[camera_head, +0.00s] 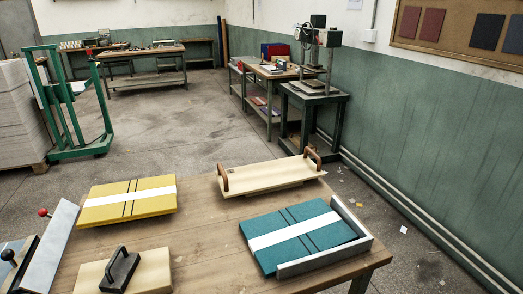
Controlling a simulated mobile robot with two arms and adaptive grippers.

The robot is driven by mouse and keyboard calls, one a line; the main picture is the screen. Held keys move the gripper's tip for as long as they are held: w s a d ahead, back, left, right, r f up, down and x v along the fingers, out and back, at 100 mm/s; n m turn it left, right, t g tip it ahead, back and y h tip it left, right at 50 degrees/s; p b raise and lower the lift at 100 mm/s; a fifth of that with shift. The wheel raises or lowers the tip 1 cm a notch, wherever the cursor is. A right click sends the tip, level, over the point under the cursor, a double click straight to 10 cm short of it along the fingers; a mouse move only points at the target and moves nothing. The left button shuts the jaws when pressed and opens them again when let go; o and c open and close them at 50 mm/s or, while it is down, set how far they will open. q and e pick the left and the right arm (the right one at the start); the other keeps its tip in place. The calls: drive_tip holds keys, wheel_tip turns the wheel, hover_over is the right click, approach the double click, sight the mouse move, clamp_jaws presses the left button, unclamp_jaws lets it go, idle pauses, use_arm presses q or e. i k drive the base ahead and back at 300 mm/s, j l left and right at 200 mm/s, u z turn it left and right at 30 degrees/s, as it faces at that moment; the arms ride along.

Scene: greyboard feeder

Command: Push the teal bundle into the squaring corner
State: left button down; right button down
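The teal bundle (282,254) lies flat on the right part of the wooden table, with a white band across it and two dark lines the other way. The squaring corner (325,259) is a low grey L-shaped fence along the bundle's front and right sides. The bundle lies inside the L, close to both walls; I cannot tell whether it touches them along their full length. Neither of my grippers shows in the head view.
A yellow bundle (150,204) with a white band lies left on the table (210,250). Behind the teal bundle is a cream board (265,175) with two brown handles. A cream block (155,268) with a black handle (120,268) sits at front. The table's middle is clear.

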sight(304, 230)
drive_tip(key=i+l, duration=0.1)
drive_tip(key=l, duration=0.35)
drive_tip(key=i+l, duration=0.1)
drive_tip(key=l, duration=0.4)
drive_tip(key=i+l, duration=0.1)
drive_tip(key=l, duration=0.35)
